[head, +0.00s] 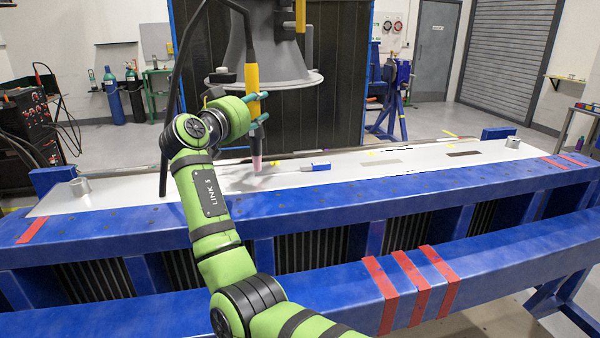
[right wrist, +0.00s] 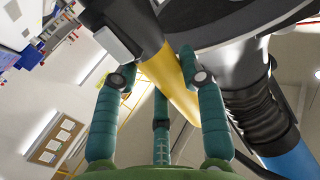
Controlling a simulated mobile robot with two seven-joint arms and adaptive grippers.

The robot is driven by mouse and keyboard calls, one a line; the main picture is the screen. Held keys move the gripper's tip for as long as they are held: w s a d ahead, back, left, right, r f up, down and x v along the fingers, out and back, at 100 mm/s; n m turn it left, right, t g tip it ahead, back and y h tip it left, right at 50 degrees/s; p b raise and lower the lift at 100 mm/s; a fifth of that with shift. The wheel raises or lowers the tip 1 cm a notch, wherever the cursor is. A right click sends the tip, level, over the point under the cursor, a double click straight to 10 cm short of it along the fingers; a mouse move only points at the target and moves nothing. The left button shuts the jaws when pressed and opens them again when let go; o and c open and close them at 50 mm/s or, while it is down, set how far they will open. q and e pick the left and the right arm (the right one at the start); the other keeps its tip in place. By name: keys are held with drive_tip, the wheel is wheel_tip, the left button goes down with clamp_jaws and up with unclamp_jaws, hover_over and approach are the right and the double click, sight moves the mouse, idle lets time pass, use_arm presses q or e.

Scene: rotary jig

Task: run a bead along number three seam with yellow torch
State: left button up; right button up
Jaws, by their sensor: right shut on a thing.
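The yellow torch (head: 252,80) stands nearly upright in the head view, with a dark cable looping from its top. My right gripper (head: 259,108) is shut on it, with teal fingers around its lower body. The torch's pinkish nozzle (head: 256,162) points down at the pale plate (head: 215,187) on the blue jig; whether it touches cannot be told. In the right wrist view the torch (right wrist: 172,80) lies between the fingers (right wrist: 155,75). Three red bands (head: 412,285) mark the jig's front beam. No seam is clearly distinguishable. My left gripper is not in view.
A blue-and-white block (head: 315,166) lies on the plate right of the nozzle. A large grey flared fixture (head: 282,65) hangs close behind the torch. Single and paired red bands (head: 566,161) mark the upper beam's ends.

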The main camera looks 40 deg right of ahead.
sight(252, 83)
drive_tip(key=shift+r, duration=0.15)
drive_tip(key=shift+r+p, duration=1.75)
drive_tip(key=shift+r, duration=0.75)
